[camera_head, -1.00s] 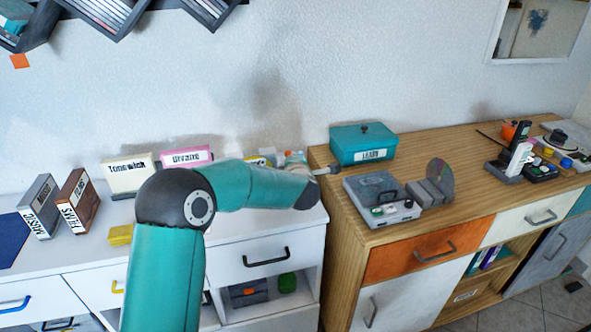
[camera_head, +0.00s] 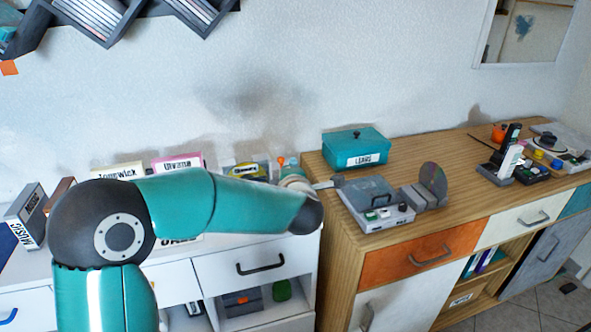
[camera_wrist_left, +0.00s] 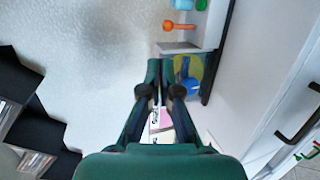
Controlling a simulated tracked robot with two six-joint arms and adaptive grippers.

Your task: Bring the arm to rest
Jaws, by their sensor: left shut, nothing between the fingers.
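My left arm reaches in from the lower left in the head view, bent at a dark elbow, with its teal forearm running right over the white cabinet. Its far end is near the gap between the white cabinet and the wooden cabinet, and the gripper is small and partly hidden there. In the left wrist view my left gripper (camera_wrist_left: 160,68) has its two dark green fingers together with nothing held between them. The fingertips are in front of the wall, beside a round yellow and blue item (camera_wrist_left: 187,72). My right gripper is in neither view.
Labelled boxes, including a pink one (camera_head: 177,163), stand on the white cabinet. Zigzag shelves (camera_head: 128,22) hang on the wall above.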

